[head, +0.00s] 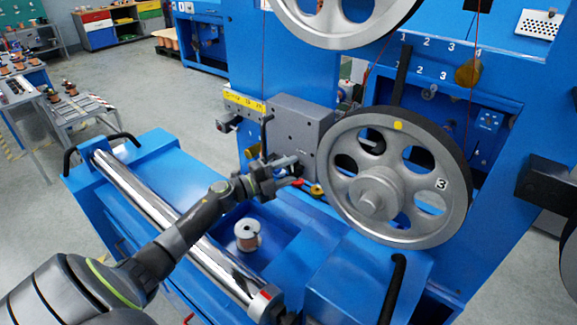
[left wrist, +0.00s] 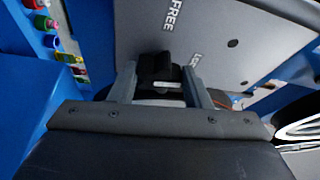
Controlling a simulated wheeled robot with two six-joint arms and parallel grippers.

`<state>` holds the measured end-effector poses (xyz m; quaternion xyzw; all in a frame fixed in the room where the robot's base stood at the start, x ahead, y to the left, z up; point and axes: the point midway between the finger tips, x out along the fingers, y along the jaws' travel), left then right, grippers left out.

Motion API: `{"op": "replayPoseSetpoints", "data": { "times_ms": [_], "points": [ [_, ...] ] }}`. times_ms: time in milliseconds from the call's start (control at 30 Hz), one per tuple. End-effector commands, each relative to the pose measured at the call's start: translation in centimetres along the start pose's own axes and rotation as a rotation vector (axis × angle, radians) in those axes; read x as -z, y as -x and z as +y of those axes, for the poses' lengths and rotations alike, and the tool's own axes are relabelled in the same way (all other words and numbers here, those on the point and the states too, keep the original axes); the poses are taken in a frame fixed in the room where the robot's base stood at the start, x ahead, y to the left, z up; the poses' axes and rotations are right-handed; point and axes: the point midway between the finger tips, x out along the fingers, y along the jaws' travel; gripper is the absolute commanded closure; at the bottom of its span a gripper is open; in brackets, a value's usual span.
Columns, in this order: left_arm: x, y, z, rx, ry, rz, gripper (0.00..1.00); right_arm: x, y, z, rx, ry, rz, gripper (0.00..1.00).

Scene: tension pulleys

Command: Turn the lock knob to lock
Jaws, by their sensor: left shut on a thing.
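The lock knob (left wrist: 157,66) is black and sits on a grey plate (left wrist: 215,45) marked FREE and a second word, partly readable, that looks like LOCK. My left gripper (left wrist: 158,82) is shut on the knob, one finger on each side. In the head view my left gripper (head: 287,173) reaches in from the left to the lower part of the grey housing (head: 305,118). The knob cannot be made out there behind the gripper. My right gripper is in neither view.
A large spoked pulley wheel (head: 375,190) marked 3 stands just right of the gripper. A wire spool (head: 247,235) sits in the blue tray below. A shiny roller (head: 150,205) runs beneath my left arm. Coloured buttons (left wrist: 52,40) show left of the plate.

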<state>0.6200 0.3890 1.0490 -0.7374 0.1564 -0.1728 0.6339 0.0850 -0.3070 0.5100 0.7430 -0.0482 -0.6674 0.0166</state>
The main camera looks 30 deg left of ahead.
Motion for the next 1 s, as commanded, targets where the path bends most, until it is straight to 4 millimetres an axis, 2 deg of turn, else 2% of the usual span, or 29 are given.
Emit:
{"op": "replayPoseSetpoints", "data": {
  "times_ms": [300,867,900,1000],
  "points": [
    [0.06,0.02,-0.11,-0.052,-0.123,0.0,0.79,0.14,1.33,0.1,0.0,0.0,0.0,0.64],
    [0.05,0.04,0.05,-0.065,-0.153,0.0,0.79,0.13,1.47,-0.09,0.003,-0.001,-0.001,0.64],
    [0.05,0.04,0.05,-0.065,-0.153,0.0,0.55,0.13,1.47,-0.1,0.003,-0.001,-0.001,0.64],
    [0.05,0.04,0.04,-0.065,-0.152,0.0,0.42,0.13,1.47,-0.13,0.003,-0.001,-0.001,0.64]
  ]
}}
